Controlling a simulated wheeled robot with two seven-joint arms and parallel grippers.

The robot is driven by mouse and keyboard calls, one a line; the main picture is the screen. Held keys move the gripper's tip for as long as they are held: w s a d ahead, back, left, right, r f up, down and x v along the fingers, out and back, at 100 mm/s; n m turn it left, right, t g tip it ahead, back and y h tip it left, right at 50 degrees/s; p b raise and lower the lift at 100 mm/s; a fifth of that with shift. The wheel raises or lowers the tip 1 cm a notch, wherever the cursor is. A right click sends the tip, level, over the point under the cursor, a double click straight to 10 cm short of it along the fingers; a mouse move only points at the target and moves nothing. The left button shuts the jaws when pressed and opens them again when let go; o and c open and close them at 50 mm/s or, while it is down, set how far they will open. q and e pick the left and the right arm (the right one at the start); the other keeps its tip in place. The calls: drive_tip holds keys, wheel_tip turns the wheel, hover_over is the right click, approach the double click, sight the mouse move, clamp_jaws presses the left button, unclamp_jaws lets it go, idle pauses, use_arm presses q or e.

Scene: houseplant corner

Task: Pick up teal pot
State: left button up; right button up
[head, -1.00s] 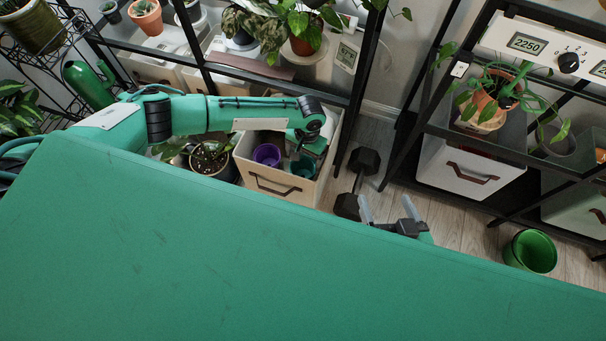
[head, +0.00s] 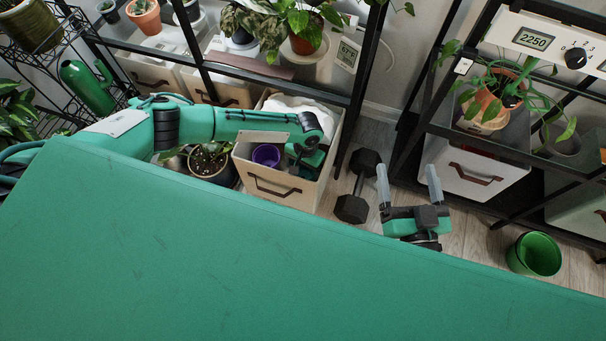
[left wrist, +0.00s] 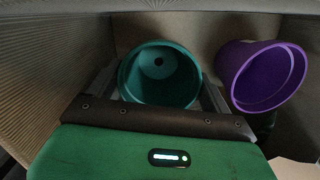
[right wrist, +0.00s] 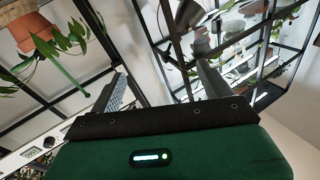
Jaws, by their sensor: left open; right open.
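The teal pot (left wrist: 160,76) lies in the left wrist view with its open mouth toward the camera, between the fingers of my left gripper. My left gripper (head: 304,166) is open, down inside the beige bin (head: 300,194), with one finger on each side of the pot. The gripper and arm hide the pot in the head view. A purple pot (head: 266,155) stands beside it in the bin; it also shows at right in the left wrist view (left wrist: 245,85). My right gripper (head: 407,170) is open and empty, over the floor right of the bin.
A dark dumbbell (head: 356,188) lies on the floor between the bin and my right gripper. A green pot (head: 537,253) stands on the floor at right. Black shelves with plants stand behind. A potted plant (head: 208,160) is just left of the bin.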

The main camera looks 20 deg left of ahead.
use_arm(q)
drive_tip(key=c, duration=0.8)
drive_tip(key=shift+c, duration=0.3)
drive_tip(key=shift+r, duration=0.15)
